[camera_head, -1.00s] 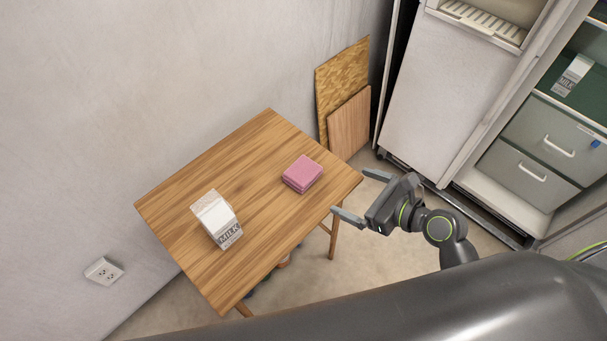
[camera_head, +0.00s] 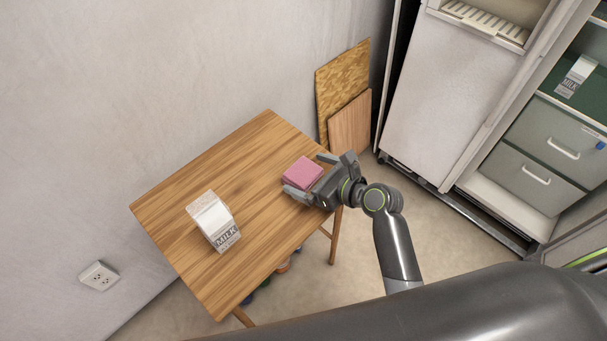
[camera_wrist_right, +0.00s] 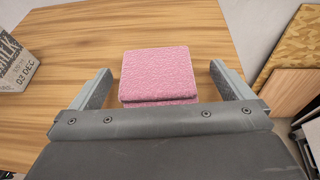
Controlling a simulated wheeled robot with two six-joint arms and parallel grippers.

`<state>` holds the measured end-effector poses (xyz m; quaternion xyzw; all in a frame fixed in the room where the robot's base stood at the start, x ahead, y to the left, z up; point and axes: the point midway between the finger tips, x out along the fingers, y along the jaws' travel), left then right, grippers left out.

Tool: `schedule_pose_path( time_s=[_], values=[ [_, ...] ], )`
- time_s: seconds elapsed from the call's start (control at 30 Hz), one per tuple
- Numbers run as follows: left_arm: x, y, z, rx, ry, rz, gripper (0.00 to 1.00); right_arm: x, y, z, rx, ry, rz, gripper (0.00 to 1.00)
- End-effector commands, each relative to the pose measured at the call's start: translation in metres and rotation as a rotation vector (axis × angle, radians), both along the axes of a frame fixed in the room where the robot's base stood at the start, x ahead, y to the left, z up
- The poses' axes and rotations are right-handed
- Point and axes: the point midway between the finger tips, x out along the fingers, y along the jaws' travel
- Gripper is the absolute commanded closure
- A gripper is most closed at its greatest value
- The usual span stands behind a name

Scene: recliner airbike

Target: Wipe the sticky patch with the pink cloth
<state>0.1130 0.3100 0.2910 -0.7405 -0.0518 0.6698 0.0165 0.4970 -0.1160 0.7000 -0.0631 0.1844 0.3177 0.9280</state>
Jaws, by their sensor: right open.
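The pink cloth (camera_head: 301,172) is a folded, thick square lying on the wooden table (camera_head: 250,150) near its right edge. My right gripper (camera_head: 305,176) is open, low at the table, with one finger on each side of the cloth. In the right wrist view the cloth (camera_wrist_right: 158,75) lies between the two fingers (camera_wrist_right: 160,85), with a gap on both sides. I cannot make out a sticky patch on the table in either view. My left gripper is not in view.
A milk carton (camera_head: 213,221) stands on the table to the left of the cloth. Wooden boards (camera_head: 343,95) lean on the wall behind. A fridge (camera_head: 450,90) and a drawer cabinet (camera_head: 545,150) stand at right. The table's back left is clear.

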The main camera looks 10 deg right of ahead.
Motion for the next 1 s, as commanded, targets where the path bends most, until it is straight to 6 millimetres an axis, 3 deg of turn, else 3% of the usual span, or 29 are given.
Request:
schedule_pose_path(
  time_s=[0.2, 0.53, 0.87, 1.0],
  values=[
    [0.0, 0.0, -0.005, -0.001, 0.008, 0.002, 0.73, 0.023, 0.021, -0.01, 0.001, 0.0, 0.0, 0.0],
    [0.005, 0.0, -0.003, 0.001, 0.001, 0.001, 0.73, 0.028, 0.024, -0.011, -0.001, 0.0, -0.002, 0.01],
    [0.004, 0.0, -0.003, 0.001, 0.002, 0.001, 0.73, 0.027, 0.024, -0.011, 0.0, 0.001, -0.002, 0.44],
    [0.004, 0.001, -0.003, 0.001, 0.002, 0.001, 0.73, 0.027, 0.024, -0.011, 0.0, 0.0, -0.002, 0.45]
  ],
)
